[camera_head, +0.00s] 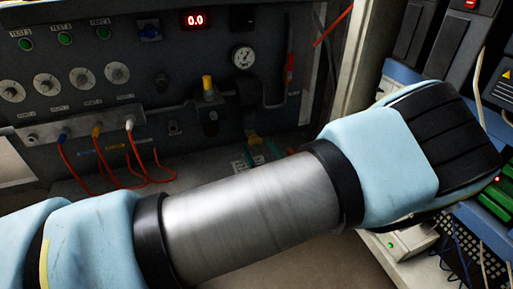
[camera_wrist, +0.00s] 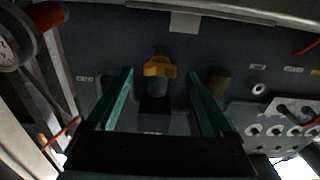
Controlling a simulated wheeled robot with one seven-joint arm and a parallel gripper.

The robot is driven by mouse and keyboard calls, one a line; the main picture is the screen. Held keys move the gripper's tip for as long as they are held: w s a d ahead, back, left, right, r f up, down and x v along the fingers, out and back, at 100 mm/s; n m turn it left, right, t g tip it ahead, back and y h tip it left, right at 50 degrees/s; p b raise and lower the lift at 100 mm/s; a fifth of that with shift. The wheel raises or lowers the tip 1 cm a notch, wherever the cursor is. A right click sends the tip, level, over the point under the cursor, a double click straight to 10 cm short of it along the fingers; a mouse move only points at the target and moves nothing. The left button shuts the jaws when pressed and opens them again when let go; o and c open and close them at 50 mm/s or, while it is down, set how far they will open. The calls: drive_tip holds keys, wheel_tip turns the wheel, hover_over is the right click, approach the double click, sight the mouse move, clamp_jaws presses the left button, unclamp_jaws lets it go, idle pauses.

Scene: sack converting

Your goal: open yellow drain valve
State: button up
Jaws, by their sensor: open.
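The yellow drain valve (camera_wrist: 159,69) is a winged knob on a short grey-blue stem, in the upper middle of the wrist view. In the head view a small yellow piece (camera_head: 254,140), which looks like the same valve, shows low on the panel just above my arm. My gripper (camera_wrist: 161,73) has its two teal fingers apart and holds nothing. In the wrist view the knob appears between the fingertips, without visible contact. Whether it is within the fingers' depth is hard to tell. In the head view my arm partly hides the teal fingers (camera_head: 258,153).
A dark cylinder (camera_wrist: 217,82) stands close beside the right finger in the wrist view. In the head view, a yellow-topped fitting (camera_head: 208,85), a pressure gauge (camera_head: 243,56) and red cables (camera_head: 130,165) occupy the panel (camera_head: 100,55). Equipment (camera_head: 490,200) crowds the right side.

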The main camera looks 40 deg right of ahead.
sight(254, 140)
drive_tip(key=shift+x, duration=1.1)
clamp_jaws()
